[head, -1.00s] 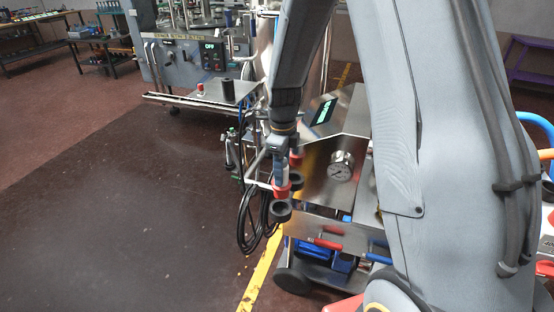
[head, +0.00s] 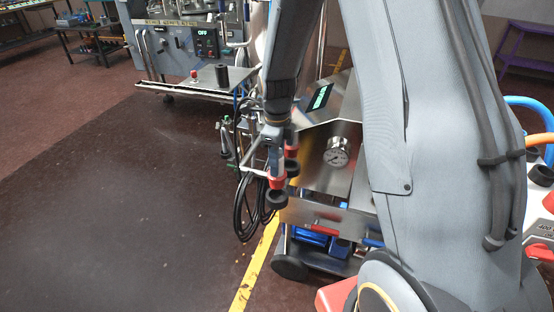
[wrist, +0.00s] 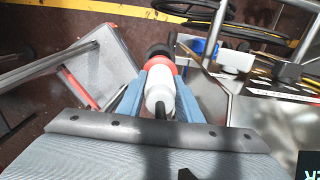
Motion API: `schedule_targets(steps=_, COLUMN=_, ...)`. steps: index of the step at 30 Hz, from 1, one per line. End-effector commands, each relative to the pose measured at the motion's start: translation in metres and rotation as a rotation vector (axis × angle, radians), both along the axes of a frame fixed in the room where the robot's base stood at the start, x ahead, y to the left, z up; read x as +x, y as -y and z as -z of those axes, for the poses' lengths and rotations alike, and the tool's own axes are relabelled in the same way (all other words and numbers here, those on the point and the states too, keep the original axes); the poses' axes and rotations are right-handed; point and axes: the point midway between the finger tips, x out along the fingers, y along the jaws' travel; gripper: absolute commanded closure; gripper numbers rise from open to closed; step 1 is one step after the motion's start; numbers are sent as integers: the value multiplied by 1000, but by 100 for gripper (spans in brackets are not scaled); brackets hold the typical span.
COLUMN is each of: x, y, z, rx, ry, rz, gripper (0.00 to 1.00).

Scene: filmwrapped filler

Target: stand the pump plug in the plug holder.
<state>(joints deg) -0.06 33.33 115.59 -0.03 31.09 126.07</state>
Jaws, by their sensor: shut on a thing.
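My gripper (head: 275,165) hangs in front of the steel machine in the head view, fingers pointing down. It is shut on the pump plug (head: 276,182), which has a red collar and a black round end below it. In the wrist view the blue fingers of my gripper (wrist: 159,92) press on both sides of the plug's white body (wrist: 159,97). Its red collar and black end stick out beyond the fingertips. A second red-and-black shape (head: 291,152) shows just behind in the head view; I cannot tell whether it is a reflection. I cannot make out the plug holder.
A larger machine (head: 195,40) stands at the back. The dark floor (head: 120,200) at left is clear. A yellow line (head: 256,268) crosses it.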

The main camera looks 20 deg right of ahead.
Motion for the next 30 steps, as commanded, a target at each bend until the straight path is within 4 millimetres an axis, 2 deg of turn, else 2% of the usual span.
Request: schedule_targets(steps=30, x=0, y=0, z=56, rx=0, ry=0, rz=0, gripper=98)
